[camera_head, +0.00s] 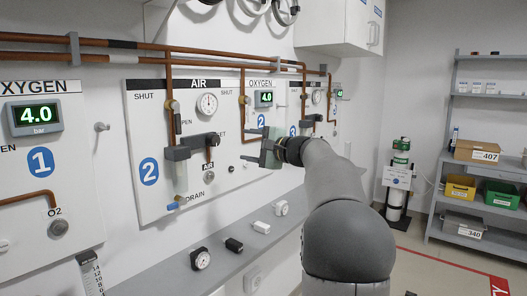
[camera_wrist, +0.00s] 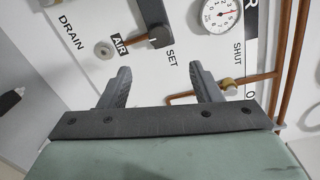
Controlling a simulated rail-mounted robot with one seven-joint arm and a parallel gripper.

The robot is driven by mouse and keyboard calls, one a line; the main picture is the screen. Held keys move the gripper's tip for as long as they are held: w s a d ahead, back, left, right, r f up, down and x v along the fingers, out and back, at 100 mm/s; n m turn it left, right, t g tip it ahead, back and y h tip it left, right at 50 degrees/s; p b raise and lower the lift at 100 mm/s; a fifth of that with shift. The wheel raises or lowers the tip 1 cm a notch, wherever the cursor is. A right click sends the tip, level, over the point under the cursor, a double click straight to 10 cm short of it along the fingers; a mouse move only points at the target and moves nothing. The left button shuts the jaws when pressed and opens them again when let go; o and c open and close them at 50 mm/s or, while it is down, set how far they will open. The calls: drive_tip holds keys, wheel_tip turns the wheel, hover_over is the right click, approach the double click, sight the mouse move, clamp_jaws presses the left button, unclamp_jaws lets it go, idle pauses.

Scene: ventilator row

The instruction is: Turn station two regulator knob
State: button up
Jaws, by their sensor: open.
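The station two air regulator (camera_head: 195,143) is a dark grey block on the white panel marked with a blue 2. Its dark rounded right end, apparently the knob (camera_head: 213,139), also shows in the wrist view (camera_wrist: 160,37), beside the word SET. My gripper (camera_head: 246,147) is to the right of the regulator, apart from it. In the wrist view my gripper (camera_wrist: 161,72) has its two fingers spread with nothing between them. The knob lies beyond the fingertips, roughly between them in the picture.
A round gauge (camera_head: 207,104) and a valve (camera_head: 173,107) sit above the regulator, and a clear bowl (camera_head: 181,180) hangs below it. Copper pipes (camera_head: 130,57) run overhead and down the panel. A grey ledge (camera_head: 224,262) below bears small fittings.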

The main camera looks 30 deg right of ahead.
drive_tip(key=v, duration=0.5)
idle(0.4)
drive_tip(key=s+a+f+n+g+p, duration=0.3)
drive_tip(key=s+a+f+g+p, duration=0.15)
drive_tip(key=a, duration=0.65)
drive_tip(key=s+a+f+n+g+p, duration=0.35)
drive_tip(key=a+f+g, duration=0.2)
drive_tip(key=a, duration=0.65)
drive_tip(key=s+a+f+n+g+h+p, duration=0.2)
drive_tip(key=s+f+n, duration=0.1)
drive_tip(key=s, duration=0.5)
drive_tip(key=s+a+f+n+g+h+p, duration=0.1)
drive_tip(key=s+a+f+n+g+p, duration=0.1)
drive_tip(key=s, duration=0.6)
drive_tip(key=s+a+f+n+g+h+p, duration=0.2)
drive_tip(key=s+f+n, duration=0.4)
drive_tip(key=s, duration=0.3)
drive_tip(key=shift+a+h+p, duration=0.2)
drive_tip(key=shift+h+p, duration=0.1)
drive_tip(key=shift+p, duration=0.35)
